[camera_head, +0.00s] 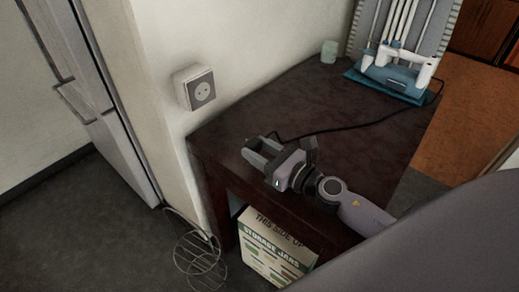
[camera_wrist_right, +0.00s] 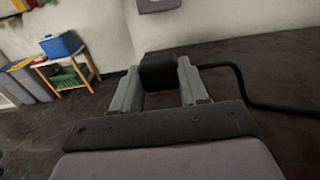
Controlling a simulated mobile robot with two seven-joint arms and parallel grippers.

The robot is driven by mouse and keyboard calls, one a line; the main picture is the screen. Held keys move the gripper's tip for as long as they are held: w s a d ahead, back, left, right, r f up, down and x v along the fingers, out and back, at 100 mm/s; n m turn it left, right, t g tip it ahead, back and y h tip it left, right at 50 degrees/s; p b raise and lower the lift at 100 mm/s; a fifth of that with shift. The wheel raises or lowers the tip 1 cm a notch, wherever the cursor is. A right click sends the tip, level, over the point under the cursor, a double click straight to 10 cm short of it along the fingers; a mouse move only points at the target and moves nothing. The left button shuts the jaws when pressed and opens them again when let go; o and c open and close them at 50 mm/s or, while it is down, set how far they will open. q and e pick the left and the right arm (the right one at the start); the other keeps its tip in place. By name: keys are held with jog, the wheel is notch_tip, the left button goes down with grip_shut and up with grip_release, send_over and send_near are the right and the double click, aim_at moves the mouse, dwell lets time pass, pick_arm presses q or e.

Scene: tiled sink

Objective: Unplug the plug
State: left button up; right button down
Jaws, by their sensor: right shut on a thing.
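The wall socket (camera_head: 202,90) is a grey-and-white box on the wall to the left of the dark table, with its face bare and its holes showing. My right gripper (camera_head: 262,150) is above the table's left end, below and to the right of the socket and apart from it. In the right wrist view the right gripper (camera_wrist_right: 160,82) is shut on the black plug (camera_wrist_right: 159,70). The plug's black cord (camera_wrist_right: 240,80) runs off to the right in that view. In the head view the cord (camera_head: 350,126) crosses the table to the blue-based appliance (camera_head: 396,75). My left gripper is not seen.
The dark table (camera_head: 330,95) has clear room in its middle. A small pale cup (camera_head: 329,51) stands at its back edge. A storage jars box (camera_head: 270,245) is under the table, and a wire rack (camera_head: 198,262) stands on the floor beside it.

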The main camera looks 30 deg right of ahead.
jog(key=c, duration=0.5)
grip_release()
jog(key=b+v, duration=0.2)
jog(key=v, duration=0.4)
jog(key=shift+f, duration=0.1)
jog(key=shift+s+d, duration=0.25)
jog(key=shift+s, duration=0.25)
jog(key=shift+s+a, duration=0.1)
